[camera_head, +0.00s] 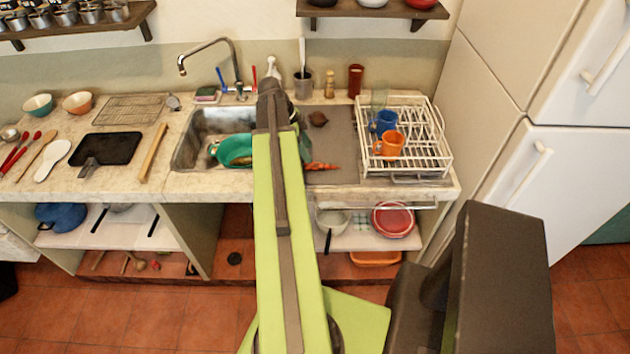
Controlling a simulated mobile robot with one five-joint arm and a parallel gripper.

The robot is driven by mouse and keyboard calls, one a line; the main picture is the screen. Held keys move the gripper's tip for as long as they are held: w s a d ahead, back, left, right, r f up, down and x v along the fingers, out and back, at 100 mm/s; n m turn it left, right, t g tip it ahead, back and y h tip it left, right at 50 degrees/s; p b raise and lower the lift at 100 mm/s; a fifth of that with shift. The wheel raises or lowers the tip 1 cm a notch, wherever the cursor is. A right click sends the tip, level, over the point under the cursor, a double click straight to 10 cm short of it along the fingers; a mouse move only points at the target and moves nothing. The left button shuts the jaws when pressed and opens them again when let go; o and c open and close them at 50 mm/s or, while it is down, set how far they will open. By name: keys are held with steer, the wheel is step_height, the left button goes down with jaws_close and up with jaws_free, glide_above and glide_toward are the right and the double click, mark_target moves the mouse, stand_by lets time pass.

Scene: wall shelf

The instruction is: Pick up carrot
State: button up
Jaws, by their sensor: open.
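The carrot (321,166) is a small orange shape lying on the grey mat (335,142), near the counter's front edge and just right of my green arm. My arm rises from the bottom middle and reaches over the counter between the sink and the dish rack. My gripper's fingertips cannot be made out; my own arm seems to hide them. I cannot see anything touching the carrot.
A small brown item (318,119) lies behind on the mat. A white dish rack (437,155) with blue and orange mugs stands right. The sink (195,130) with a green pan (233,150) is left. A shelf hangs above; a white fridge (565,180) stands right.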

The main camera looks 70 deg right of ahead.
mark_target(316, 164)
steer(key=shift+b+x, duration=0.4)
steer(key=shift+x, duration=0.75)
steer(key=b+x, duration=0.5)
steer(key=shift+d+f, duration=0.1)
steer(key=shift+f, duration=0.1)
steer(key=shift+r, duration=0.2)
steer(key=shift+c, duration=0.4)
jaws_close()
